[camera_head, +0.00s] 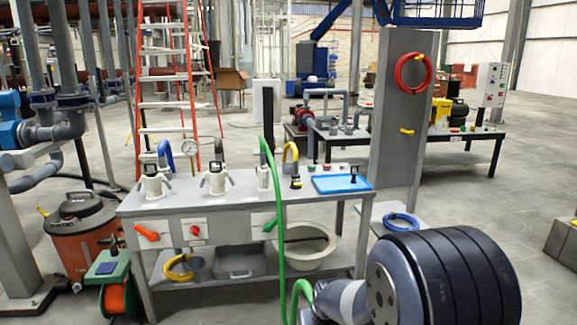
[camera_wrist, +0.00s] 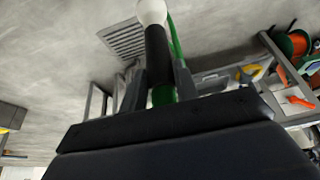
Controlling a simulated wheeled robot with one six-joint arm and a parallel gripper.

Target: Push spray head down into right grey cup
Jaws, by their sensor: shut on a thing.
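In the wrist view a spray head (camera_wrist: 157,55) with a black body and a round white end sits between the two fingers of my gripper (camera_wrist: 160,88). My gripper is shut on it, and a green hose (camera_wrist: 174,38) runs beside it. In the head view my arm hides the gripper and the spray head at the lower right, apart from the bench. Three upright grey holders stand on the bench; the rightmost, slim one (camera_head: 263,178) is beside the green hose (camera_head: 276,190). I cannot tell whether this holder is the right grey cup.
The grey bench (camera_head: 325,200) carries a blue tray (camera_head: 330,187) at its right end. An orange vacuum (camera_head: 75,240) is at the left. The green hose hangs before the bench.

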